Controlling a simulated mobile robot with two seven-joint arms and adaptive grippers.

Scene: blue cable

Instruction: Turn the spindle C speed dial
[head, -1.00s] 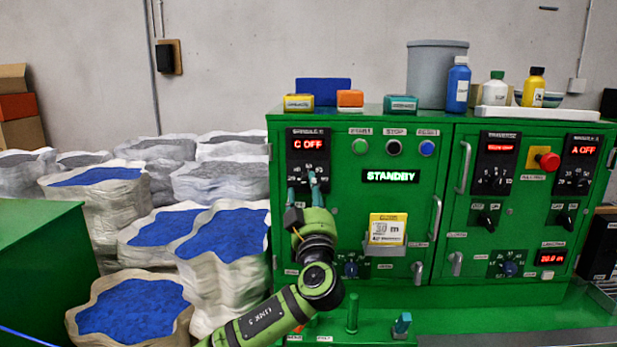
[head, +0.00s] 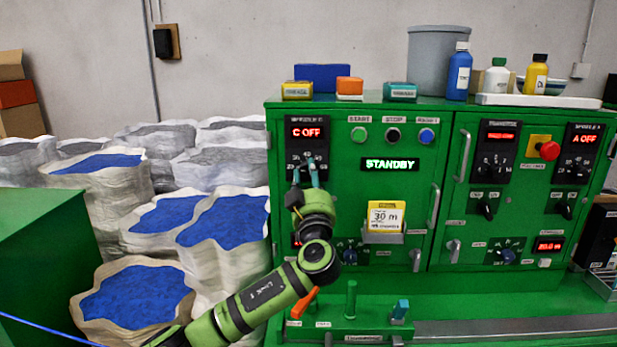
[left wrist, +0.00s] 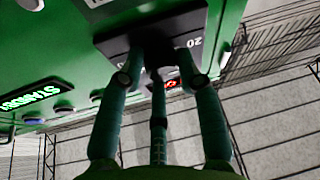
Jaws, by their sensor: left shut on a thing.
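The spindle C panel (head: 307,138) is a black plate at the upper left of the green machine front, with a red display reading "C OFF". Its speed dial sits below the display, mostly hidden by my fingers in the head view. My left gripper (head: 305,177) reaches up to it from below and is shut on the dial. In the left wrist view the dark dial (left wrist: 155,52) shows between the teal fingertips, against the black plate with a "20" mark. My right gripper is not in view.
Start, stop and reset buttons (head: 393,135) and a lit "STANDBY" sign (head: 390,164) are right of the panel. A yellow card (head: 385,215) sits in a holder below. Sacks of blue pellets (head: 135,295) stand at left. Bottles and boxes stand on top.

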